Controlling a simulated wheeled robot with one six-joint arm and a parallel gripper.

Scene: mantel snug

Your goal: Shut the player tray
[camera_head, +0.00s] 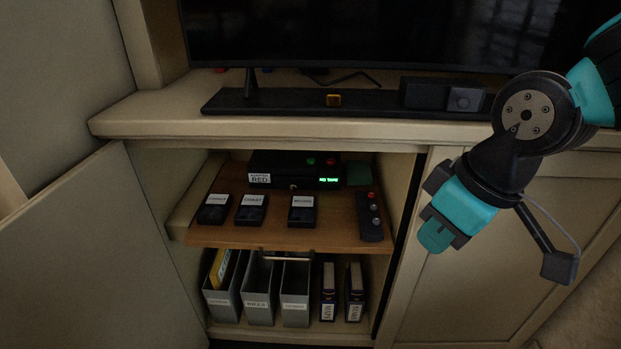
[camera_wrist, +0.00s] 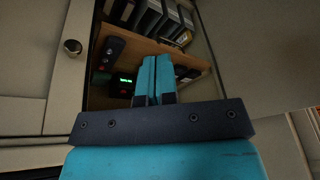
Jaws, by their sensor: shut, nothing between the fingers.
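The black player (camera_head: 292,168) sits at the back of a wooden shelf board (camera_head: 285,237) inside the open cabinet. Its green display is lit, and red and green buttons show on its top. A "RED" label is on its left front. I cannot make out a separate tray sticking out of its front. The board reaches the front of the cabinet opening. My gripper (camera_head: 437,236) is shut and empty, in front of the closed right door, to the right of the player. In the wrist view, the shut fingers (camera_wrist: 153,80) cover part of the board, and the player's display (camera_wrist: 124,80) shows beside them.
Several black labelled cases (camera_head: 251,209) and a remote (camera_head: 370,216) lie on the board before the player. Grey file boxes (camera_head: 258,290) and books stand below. The left door (camera_head: 75,250) hangs open. A soundbar (camera_head: 290,101) and a television are above.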

